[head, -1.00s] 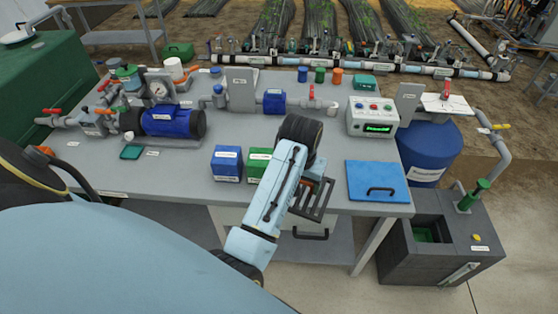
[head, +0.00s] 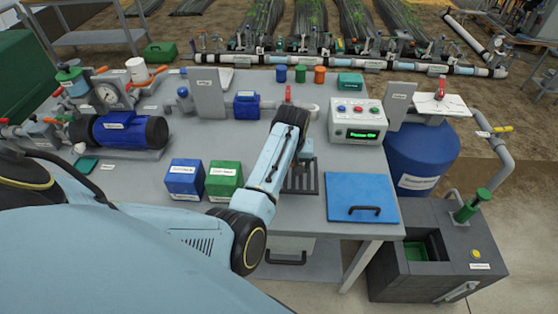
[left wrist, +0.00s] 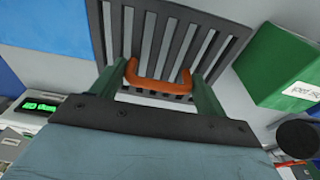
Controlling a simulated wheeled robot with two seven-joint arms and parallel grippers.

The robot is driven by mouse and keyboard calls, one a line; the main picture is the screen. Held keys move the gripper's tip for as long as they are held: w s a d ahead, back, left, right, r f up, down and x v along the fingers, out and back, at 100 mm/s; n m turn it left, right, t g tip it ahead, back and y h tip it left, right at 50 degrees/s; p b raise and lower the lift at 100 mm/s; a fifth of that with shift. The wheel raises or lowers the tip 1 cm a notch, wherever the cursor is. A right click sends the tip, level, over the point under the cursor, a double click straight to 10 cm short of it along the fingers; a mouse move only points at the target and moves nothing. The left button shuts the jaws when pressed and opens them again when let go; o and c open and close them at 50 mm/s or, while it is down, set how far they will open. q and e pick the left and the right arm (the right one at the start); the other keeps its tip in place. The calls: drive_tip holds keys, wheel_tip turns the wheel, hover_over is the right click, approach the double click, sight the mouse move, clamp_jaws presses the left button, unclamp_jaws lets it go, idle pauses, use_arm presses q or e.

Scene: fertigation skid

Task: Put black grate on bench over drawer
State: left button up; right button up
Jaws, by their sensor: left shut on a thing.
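The black grate (head: 300,180), a slatted rack, is over the bench top near its front edge, between the green box and the blue lid. In the left wrist view the black grate (left wrist: 170,40) shows its slats and an orange handle (left wrist: 158,86). My left gripper (head: 305,152) is shut on that handle, its green fingers (left wrist: 160,84) at the handle's ends. The drawer (head: 289,248) with a black pull is below the bench edge, under the grate. I cannot tell whether the grate touches the bench (head: 315,222). My right gripper is not in view.
The green box (head: 224,182) and a blue box (head: 185,180) stand left of the grate. A blue lid with a black handle (head: 361,196) lies to its right. A control box (head: 357,122) with a green display stands behind.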

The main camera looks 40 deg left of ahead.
sight(290, 174)
use_arm(q)
drive_tip(key=shift+s+f, duration=0.15)
drive_tip(key=shift+f, duration=0.5)
wheel_tip(290, 174, down, 4)
drive_tip(key=shift+b, duration=0.5)
drive_tip(key=shift+f, duration=0.3)
drive_tip(key=o, duration=1.1)
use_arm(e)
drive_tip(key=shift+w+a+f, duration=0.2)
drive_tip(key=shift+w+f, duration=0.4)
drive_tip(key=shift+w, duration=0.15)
use_arm(q)
drive_tip(key=r+p, duration=0.1)
drive_tip(key=r, duration=0.6)
drive_tip(key=s+r+p, duration=0.1)
drive_tip(key=r, duration=0.3)
drive_tip(key=shift+d+r+p, duration=0.15)
drive_tip(key=shift+d+p, duration=0.15)
drive_tip(key=shift+d, duration=0.1)
drive_tip(key=shift+s+r, duration=0.15)
drive_tip(key=shift+r, duration=0.3)
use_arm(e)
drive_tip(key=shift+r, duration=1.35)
